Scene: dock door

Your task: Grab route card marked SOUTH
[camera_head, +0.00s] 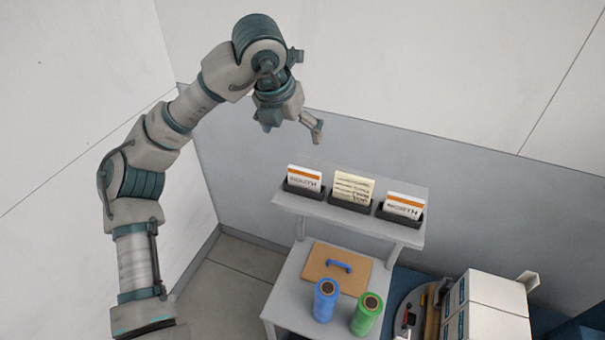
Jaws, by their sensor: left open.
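Two white cards with orange bands stand in dark holders on the upper shelf (350,213): a left card (304,179) and a right card (404,205). Their lettering looks upside down and is too small for me to tell which one reads SOUTH. A cream card (352,188) with several lines of print stands in the holder between them. My left gripper (294,121) is open and empty, raised in front of the wall, above the left card and apart from all the cards. My right gripper is out of view.
Below the shelf, a worktop carries a brown clipboard (320,268) with a blue clip, a blue roll (325,302) and a green roll (366,316). White boxes (487,303) are stacked at the lower right. The space above the cards is clear.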

